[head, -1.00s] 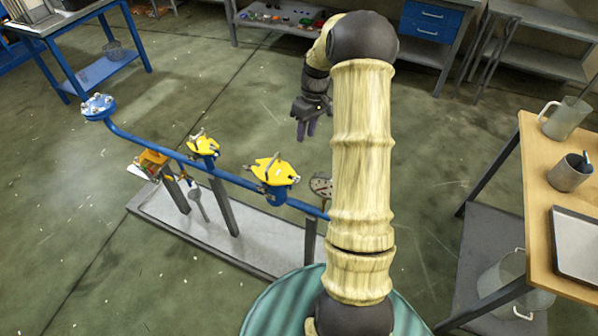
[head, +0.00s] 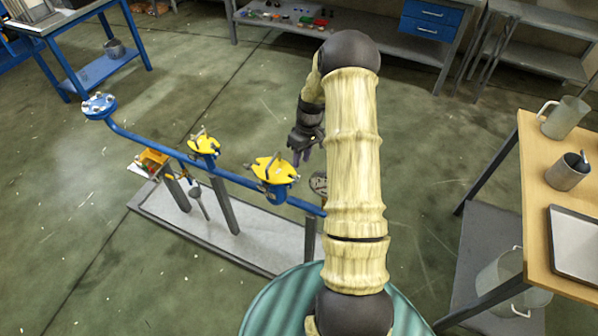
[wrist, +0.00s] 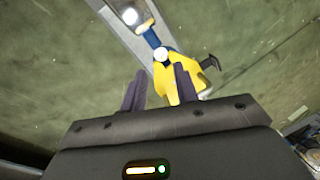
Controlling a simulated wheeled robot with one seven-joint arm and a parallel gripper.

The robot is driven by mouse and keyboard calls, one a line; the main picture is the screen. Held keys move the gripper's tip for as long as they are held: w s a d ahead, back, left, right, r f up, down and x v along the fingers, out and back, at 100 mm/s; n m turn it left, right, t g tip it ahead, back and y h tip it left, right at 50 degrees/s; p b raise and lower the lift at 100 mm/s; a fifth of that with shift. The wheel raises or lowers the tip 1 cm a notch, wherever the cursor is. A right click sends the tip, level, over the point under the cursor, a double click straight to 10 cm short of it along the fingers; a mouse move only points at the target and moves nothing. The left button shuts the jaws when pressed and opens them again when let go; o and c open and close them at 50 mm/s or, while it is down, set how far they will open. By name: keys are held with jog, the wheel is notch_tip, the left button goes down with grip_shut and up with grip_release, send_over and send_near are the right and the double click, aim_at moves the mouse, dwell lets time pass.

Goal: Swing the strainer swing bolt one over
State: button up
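The blue pipe (head: 235,178) carries two yellow-topped fittings. The nearer one (head: 272,170) has small metal bolts or handles on its yellow cover. The farther one (head: 204,146) is similar. I cannot tell which bolt is swing bolt one. In the head view my gripper (head: 302,160) hangs beyond the nearer fitting, up and to its right. A yellow cover (wrist: 178,72) with a dark handle (wrist: 210,63) lies beyond the fingertips. I see no contact.
The pipe stands on posts in a pale tray (head: 262,240) on the floor. A blue flange (head: 98,105) ends it at the left. A wooden table (head: 535,185) with metal mugs and a tray is at the right. Open floor lies behind the pipe.

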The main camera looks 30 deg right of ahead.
aim_at(295, 179)
jog(key=f, duration=0.4)
jog(key=a+f, duration=0.1)
jog(key=f, duration=0.2)
jog(key=shift+s+a+p, duration=0.1)
jog(key=shift+s+p, duration=0.15)
jog(key=shift+p, duration=0.15)
grip_shut()
